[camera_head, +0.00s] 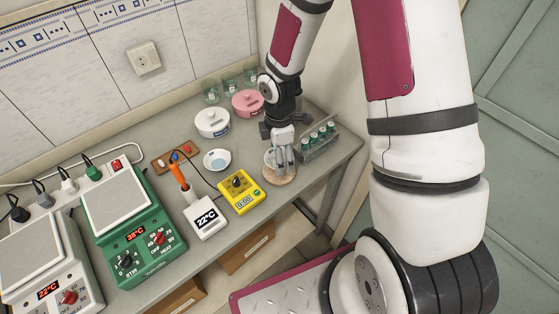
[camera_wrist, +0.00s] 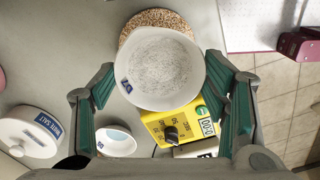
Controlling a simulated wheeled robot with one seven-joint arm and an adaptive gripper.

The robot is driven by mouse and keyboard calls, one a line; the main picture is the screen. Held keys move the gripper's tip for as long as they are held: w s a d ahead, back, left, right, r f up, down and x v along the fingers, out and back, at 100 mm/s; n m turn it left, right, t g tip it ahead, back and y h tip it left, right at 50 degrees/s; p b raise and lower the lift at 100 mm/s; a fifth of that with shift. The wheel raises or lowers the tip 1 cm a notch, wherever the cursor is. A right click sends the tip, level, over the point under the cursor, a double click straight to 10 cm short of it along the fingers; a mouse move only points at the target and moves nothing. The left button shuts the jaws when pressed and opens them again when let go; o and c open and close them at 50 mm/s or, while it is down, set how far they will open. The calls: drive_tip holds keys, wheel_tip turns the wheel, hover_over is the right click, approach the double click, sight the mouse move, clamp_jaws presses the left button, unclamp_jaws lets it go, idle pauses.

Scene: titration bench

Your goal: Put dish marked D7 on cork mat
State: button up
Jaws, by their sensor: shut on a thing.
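My gripper (camera_wrist: 158,62) is shut on this dish. The round cork mat (camera_wrist: 158,18) shows beyond and partly beneath the dish, which hides much of it. In the head view my gripper (camera_head: 282,160) points down over the cork mat (camera_head: 281,178), and its fingers partly cover the dish (camera_head: 269,159). I cannot tell whether the dish touches the mat.
A second small dish with bluish contents (camera_head: 217,160) stands left of the mat. A yellow meter (camera_head: 241,192) is close by at front left, a vial rack (camera_head: 318,141) to the right. A white tub (camera_head: 212,123) and pink tub (camera_head: 248,103) stand behind. The table edge is near the mat.

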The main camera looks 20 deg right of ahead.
drive_tip(key=shift+w+f, duration=0.1)
drive_tip(key=shift+w, duration=0.05)
drive_tip(key=shift+f+p, duration=0.35)
drive_tip(key=shift+f, duration=1.35)
drive_tip(key=shift+f, duration=0.15)
drive_tip(key=o, duration=1.3)
